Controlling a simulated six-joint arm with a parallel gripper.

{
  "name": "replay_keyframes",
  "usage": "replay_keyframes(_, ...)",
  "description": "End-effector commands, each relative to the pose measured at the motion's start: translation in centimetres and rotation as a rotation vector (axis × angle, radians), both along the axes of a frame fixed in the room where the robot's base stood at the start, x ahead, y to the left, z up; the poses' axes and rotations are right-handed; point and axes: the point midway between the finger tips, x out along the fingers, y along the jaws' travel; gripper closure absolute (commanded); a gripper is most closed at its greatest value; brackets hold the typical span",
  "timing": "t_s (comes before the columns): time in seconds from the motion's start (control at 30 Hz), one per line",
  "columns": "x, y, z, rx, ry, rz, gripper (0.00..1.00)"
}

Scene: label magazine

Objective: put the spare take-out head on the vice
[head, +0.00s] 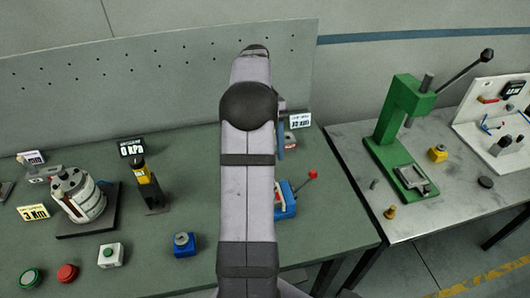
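A blue fixture with a red-knobbed lever (289,196), which looks like the vice, stands on the green bench, mostly hidden behind my arm. I cannot tell whether anything sits on it. I cannot tell for sure which thing is the spare take-out head.
A drum-shaped device (79,195) and a yellow-black gauge post (150,187) stand on the left. Green (31,278), red (67,273) and white (110,255) button units line the front. A green press (404,120) stands on the right table. A gap separates the tables.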

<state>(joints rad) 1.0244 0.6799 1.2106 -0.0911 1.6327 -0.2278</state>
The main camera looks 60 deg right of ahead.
Motion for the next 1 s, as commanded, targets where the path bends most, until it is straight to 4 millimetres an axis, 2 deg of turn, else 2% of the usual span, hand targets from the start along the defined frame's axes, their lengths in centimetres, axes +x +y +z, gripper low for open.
replay_keyframes(0.37,0.3,0.1,0.4,0.000,-0.001,0.006,0.42)
replay_keyframes(0.47,1.3,1.1,0.3,-0.009,-0.008,0.032,0.42)
replay_keyframes(0.57,3.1,3.2,0.2,-0.026,-0.022,0.084,0.42)
replay_keyframes(0.67,5.4,6.6,-0.1,-0.051,-0.048,0.163,0.42)
replay_keyframes(0.8,8.3,13.5,-0.9,-0.094,-0.101,0.303,0.42)
replay_keyframes(0.9,9.2,19.0,-1.8,-0.118,-0.151,0.406,0.42)
replay_keyframes(1.0,8.9,24.2,-2.8,-0.137,-0.201,0.506,0.42)
